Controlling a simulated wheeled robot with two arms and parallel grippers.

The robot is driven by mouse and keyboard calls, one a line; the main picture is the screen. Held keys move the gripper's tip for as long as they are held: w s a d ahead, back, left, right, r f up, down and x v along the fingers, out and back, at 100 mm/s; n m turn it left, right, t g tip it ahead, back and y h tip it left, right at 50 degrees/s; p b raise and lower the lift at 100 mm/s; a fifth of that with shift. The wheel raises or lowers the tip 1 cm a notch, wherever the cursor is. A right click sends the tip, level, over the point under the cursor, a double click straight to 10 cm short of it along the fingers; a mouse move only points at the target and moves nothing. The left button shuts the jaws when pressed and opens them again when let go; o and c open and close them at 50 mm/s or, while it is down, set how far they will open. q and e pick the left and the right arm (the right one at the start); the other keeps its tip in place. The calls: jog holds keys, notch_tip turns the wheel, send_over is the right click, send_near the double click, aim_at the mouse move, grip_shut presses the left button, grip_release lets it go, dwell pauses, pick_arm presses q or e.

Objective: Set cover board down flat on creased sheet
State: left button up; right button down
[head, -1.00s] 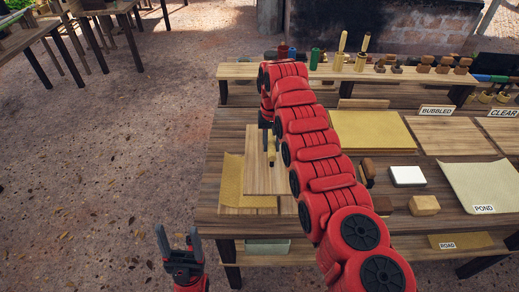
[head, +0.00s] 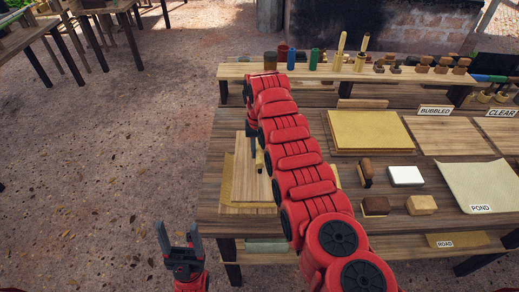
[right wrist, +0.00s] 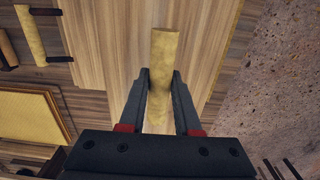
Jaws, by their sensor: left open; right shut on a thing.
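The cover board (head: 246,185), a light wooden panel, is near the left end of the table, over the yellowish creased sheet (head: 226,181). Only a strip of the sheet shows along the board's left side; the rest is hidden. My right gripper (head: 256,148) is above the board, shut on its pale yellow handle (head: 260,163). The right wrist view shows the handle (right wrist: 163,48) between the fingers, with the board (right wrist: 110,50) behind it. I cannot tell whether the board touches the sheet. My left gripper (head: 178,240) is open and empty, off the table's front left.
My right arm hides part of the table. To its right are a stack of yellow sheets (head: 370,131), wooden-handled brushes (head: 366,171), a white block (head: 406,176) and a tan block (head: 421,205). A raised shelf (head: 340,74) with rollers stands behind.

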dwell(0.4)
jog(key=shift+a+f+b, duration=0.1)
jog(key=shift+b, duration=0.3)
jog(key=shift+f+b, duration=2.35)
jog(key=shift+f, duration=1.65)
jog(key=shift+f, duration=0.3)
jog(key=c, duration=0.5)
grip_release()
jog(key=shift+b, duration=0.3)
